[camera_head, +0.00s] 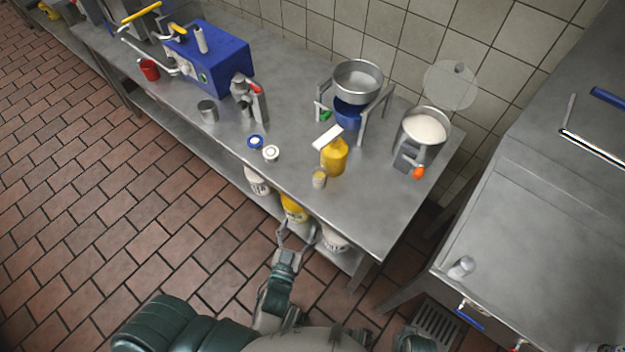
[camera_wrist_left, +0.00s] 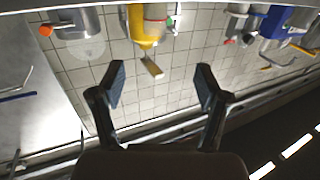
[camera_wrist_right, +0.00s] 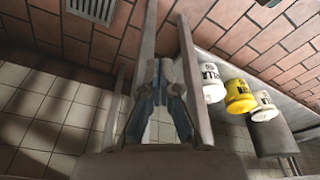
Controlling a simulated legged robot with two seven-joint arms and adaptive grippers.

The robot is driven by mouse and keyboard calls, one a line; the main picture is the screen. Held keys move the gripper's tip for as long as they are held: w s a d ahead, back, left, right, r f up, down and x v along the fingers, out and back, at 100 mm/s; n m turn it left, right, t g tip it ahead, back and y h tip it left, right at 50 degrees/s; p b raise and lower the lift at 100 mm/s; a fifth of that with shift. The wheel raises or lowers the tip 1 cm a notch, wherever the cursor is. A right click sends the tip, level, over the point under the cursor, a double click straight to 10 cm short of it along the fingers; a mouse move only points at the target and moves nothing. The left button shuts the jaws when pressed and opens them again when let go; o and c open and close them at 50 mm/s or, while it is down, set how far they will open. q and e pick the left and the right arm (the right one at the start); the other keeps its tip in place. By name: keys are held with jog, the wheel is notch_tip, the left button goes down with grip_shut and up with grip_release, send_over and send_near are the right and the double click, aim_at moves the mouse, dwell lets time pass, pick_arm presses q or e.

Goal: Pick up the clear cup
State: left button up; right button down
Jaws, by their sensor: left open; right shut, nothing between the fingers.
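A small see-through cup with pale yellowish content (camera_head: 319,179) stands upright on the steel table (camera_head: 385,215) near its front edge, beside a yellow bottle (camera_head: 335,160). Another small greyish, possibly clear cup (camera_head: 461,267) is on the right-hand steel counter. My left gripper (camera_head: 297,238) is open and empty in front of the table edge, apart from the cup; its fingers also show in the left wrist view (camera_wrist_left: 160,80). My right gripper (camera_wrist_right: 160,72) is shut and empty, seen in the right wrist view.
A pot on a stand (camera_head: 358,80), a container of white content (camera_head: 425,128) and a blue machine (camera_head: 210,60) stand on the table. Two small lids (camera_head: 270,153) lie left of the bottle. White and yellow tubs (camera_wrist_right: 238,97) sit on the lower shelf. The table's front right is clear.

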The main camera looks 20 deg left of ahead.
pick_arm(q)
send_near(318, 180)
jog(key=w, duration=0.4)
jog(key=shift+w+f, duration=0.1)
jog(key=shift+f, duration=0.1)
jog(key=shift+w+a, duration=0.2)
jog(key=shift+w, duration=0.35)
jog(key=w, duration=0.4)
jog(key=shift+w+a+r+b, duration=0.25)
jog(key=shift+w+b, duration=0.05)
jog(key=shift+b, duration=0.1)
jog(key=shift+w+d, duration=0.1)
jog(key=shift+w, duration=0.1)
jog(key=shift+d, duration=0.1)
pick_arm(e)
jog(key=shift+s+d+r, duration=0.15)
jog(key=shift+d+r, duration=0.05)
jog(key=shift+r, duration=0.45)
jog(key=shift+s+d+r, duration=0.15)
jog(key=shift+d+r, duration=0.05)
jog(key=shift+r, duration=0.4)
pick_arm(q)
jog(key=shift+r, duration=0.1)
jog(key=shift+c, duration=1.2)
jog(key=c, duration=0.8)
jog(key=shift+c, duration=0.9)
pick_arm(e)
jog(key=shift+f, duration=0.1)
